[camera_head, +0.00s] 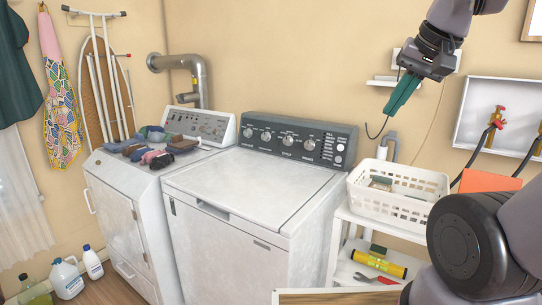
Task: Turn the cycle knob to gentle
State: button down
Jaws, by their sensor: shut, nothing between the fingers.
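The white washer (245,190) stands in the middle with its lid shut. Its dark control panel (335,136) at the back carries a row of silver knobs. The third knob from the left, the cycle knob (288,139), has a label below it that seems to read cycle. Its pointer setting is too small to read. My gripper (389,111) is shut and empty, its teal fingers pointing down and left. It is in the air to the right of the panel and higher in the picture, apart from the knobs.
A white basket (397,204) sits on a shelf cart right of the washer, below my gripper. Red valves (497,113) are in a wall box at right. Space above the washer lid is clear.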

aim_at(288, 141)
jog(key=i+j+z, duration=0.1)
jog(key=j, duration=0.3)
jog(key=i+j+z, duration=0.1)
jog(key=j, duration=0.35)
jog(key=i+j+z, duration=0.15)
jog(key=j, duration=0.25)
jog(key=i+j+z, duration=0.1)
jog(key=j, duration=0.35)
jog(key=i+j+z, duration=0.1)
jog(key=j, duration=0.35)
